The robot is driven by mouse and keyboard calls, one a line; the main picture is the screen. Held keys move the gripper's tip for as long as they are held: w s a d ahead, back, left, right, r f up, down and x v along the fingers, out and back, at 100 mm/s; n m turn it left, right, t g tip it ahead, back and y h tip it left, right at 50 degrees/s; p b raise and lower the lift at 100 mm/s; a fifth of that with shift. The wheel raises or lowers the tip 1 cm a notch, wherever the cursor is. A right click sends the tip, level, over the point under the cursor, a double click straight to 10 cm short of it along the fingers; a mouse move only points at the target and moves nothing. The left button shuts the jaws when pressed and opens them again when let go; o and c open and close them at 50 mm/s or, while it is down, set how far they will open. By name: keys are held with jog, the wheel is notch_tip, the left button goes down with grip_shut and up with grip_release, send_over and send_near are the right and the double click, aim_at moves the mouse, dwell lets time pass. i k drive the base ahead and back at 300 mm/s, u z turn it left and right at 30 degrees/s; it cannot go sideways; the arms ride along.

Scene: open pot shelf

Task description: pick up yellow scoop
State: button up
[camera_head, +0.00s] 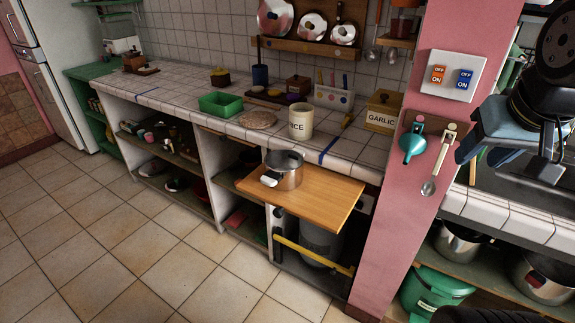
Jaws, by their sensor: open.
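My gripper (512,160) is at the right edge, in front of the right-hand counter and to the right of the pink pillar. It is open, with nothing seen between its fingers; part of the arm is cut off by the frame.
A pulled-out wooden board (325,196) juts from the counter and holds a steel pot (284,171). The RICE jar (300,121) and GARLIC box (383,110) stand on the counter. The pink pillar (395,195) carries a teal funnel (412,146) and a spoon. The floor at left is clear.

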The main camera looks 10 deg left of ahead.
aim_at(347, 121)
jog(key=z, duration=0.75)
jog(key=k, duration=1.3)
jog(key=u, duration=0.85)
jog(key=i, duration=1)
jog(key=z, duration=0.1)
